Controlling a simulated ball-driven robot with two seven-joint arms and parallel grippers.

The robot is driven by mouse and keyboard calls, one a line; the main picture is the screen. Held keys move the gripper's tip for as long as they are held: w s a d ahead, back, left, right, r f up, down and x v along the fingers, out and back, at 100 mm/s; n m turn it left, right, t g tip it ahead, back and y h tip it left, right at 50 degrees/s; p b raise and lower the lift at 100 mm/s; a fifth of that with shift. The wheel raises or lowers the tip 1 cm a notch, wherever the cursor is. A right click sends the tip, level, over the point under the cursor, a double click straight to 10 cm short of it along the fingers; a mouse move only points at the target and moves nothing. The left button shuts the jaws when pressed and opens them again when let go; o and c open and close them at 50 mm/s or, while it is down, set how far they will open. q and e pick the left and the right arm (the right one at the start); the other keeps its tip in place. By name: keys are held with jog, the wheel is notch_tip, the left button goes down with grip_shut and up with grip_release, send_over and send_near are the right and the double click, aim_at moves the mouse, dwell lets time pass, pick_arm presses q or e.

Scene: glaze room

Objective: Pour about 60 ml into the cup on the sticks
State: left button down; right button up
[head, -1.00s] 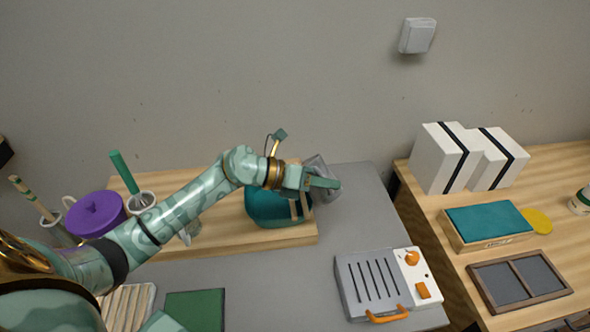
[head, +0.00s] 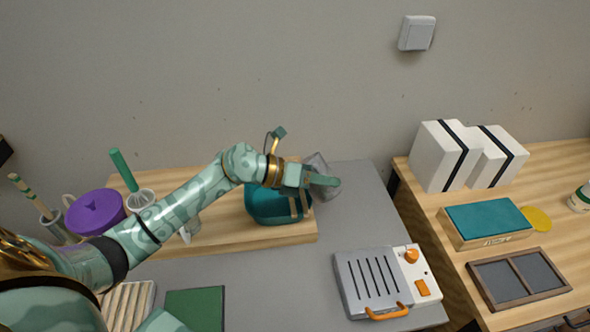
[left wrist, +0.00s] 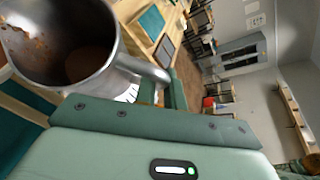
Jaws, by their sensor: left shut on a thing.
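My left gripper (head: 322,181) is shut on a grey metal jug (head: 319,163), held above the table at the right end of the wooden board. In the left wrist view the jug (left wrist: 108,80) shows its open mouth, its handle and brown liquid low inside, with brown stains on the wall. A teal basin (head: 268,208) with pale wooden sticks (head: 294,208) across it stands on the board, just left of and below my gripper. I cannot make out a cup on the sticks; my gripper and arm cover part of that area.
A grey-and-white device (head: 375,285) with orange controls stands front right. A purple lidded pot (head: 95,212) and a white container (head: 141,200) are at left. The wooden board (head: 235,240) fills the back. The grey table (head: 355,215) is clear between basin and device.

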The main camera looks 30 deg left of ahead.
pick_arm(q)
jog(key=d+f+m+y+p, duration=0.4)
jog(key=d+f+y+p, duration=0.2)
jog(key=p, duration=1.3)
jog(key=shift+w+f+y, duration=0.15)
jog(key=shift+f+y, duration=0.35)
jog(key=shift+y, duration=0.3)
